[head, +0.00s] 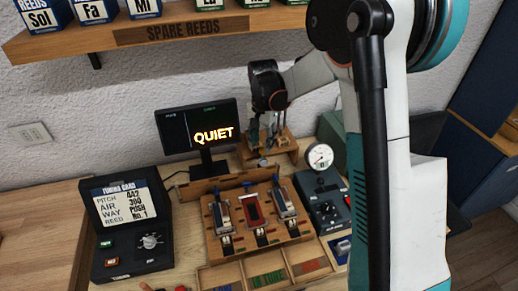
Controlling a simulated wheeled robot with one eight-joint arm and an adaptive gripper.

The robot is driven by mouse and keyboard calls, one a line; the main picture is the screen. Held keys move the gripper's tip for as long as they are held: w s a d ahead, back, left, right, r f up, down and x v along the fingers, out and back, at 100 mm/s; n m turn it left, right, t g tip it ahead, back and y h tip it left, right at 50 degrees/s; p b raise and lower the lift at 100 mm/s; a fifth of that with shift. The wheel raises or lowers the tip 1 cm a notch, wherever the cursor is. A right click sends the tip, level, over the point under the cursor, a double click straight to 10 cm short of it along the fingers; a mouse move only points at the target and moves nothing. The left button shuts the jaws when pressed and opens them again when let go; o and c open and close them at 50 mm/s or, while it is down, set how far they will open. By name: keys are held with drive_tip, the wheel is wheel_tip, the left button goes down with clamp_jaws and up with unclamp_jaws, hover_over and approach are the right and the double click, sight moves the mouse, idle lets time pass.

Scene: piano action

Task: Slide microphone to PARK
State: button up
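My gripper (267,138) points down at the back of the bench, just right of the screen, over a small wooden stand (281,157). Its fingers are small and dark in the head view, and I cannot tell whether they are open or shut. They overlap the stand, so I cannot tell if they touch anything. I cannot clearly make out the microphone; a small grey round part (263,162) shows at the front of the stand and may belong to it. No PARK label is legible.
A screen (198,135) reading QUIET stands left of the stand. A wooden reed block (255,216) with several metal pieces lies in front. A dark box with a tuning card (125,204) stands left, a gauge unit (325,195) right. A shelf (150,32) hangs above.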

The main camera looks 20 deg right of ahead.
sight(262, 150)
drive_tip(key=shift+f, duration=1.5)
drive_tip(key=shift+c, duration=0.5)
clamp_jaws()
drive_tip(key=a+b, duration=0.1)
drive_tip(key=a, duration=2.8)
drive_tip(key=shift+b, duration=0.35)
drive_tip(key=shift+o, duration=0.5)
unclamp_jaws()
drive_tip(key=shift+a, duration=0.2)
drive_tip(key=shift+d, duration=0.25)
